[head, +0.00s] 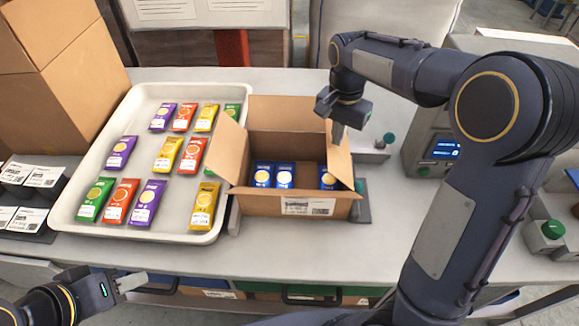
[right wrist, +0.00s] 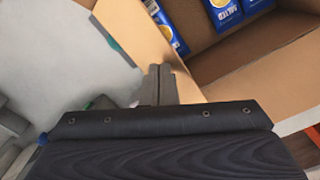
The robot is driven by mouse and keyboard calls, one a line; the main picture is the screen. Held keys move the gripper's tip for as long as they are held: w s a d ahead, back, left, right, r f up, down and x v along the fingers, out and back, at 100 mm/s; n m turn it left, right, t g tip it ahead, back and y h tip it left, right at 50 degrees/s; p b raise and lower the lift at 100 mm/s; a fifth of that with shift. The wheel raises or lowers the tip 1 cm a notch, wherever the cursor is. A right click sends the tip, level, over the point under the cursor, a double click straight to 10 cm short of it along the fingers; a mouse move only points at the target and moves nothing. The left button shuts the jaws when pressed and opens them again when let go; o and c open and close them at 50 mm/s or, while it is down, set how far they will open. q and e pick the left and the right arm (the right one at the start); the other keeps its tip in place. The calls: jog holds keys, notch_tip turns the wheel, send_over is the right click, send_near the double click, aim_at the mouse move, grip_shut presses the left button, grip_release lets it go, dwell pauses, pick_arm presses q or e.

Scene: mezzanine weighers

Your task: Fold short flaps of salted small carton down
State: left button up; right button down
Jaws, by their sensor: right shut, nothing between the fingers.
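The small brown carton (head: 270,206) stands open on the bench, with several blue packets (head: 284,175) inside; "SALTED" reads on one packet in the right wrist view (right wrist: 227,14). Its left short flap (head: 229,150) leans outward and its right short flap (head: 341,158) stands up, tilted. The back long flap (head: 287,108) is upright. My right gripper (head: 338,138) is shut and empty at the right short flap's upper edge. In the right wrist view its fingertips (right wrist: 160,72) overlap that flap (right wrist: 135,30); contact is unclear. My left gripper (head: 146,281) is low at left, away from the carton; its jaw opening is unclear.
A white tray (head: 62,208) with several coloured packets lies directly left of the carton. Large brown boxes (head: 70,80) stand at the far left. A weigher with a blue display (head: 440,149) and a green button (head: 552,229) are at the right.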

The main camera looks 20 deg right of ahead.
aim_at(327, 140)
jog(key=shift+w+a+f+b, duration=0.15)
jog(key=shift+a+f+b, duration=0.05)
jog(key=shift+a+f, duration=0.4)
jog(key=shift+w+a+f+b, duration=0.15)
jog(key=shift+a+f+b, duration=0.05)
jog(key=shift+a+f, duration=0.35)
jog(key=shift+w+a+f+b, duration=0.1)
jog(key=shift+a+f+b, duration=0.25)
jog(key=shift+f, duration=0.2)
jog(key=shift+w+a+f+b, duration=0.1)
jog(key=shift+a+f+b, duration=0.2)
jog(key=shift+f, duration=0.4)
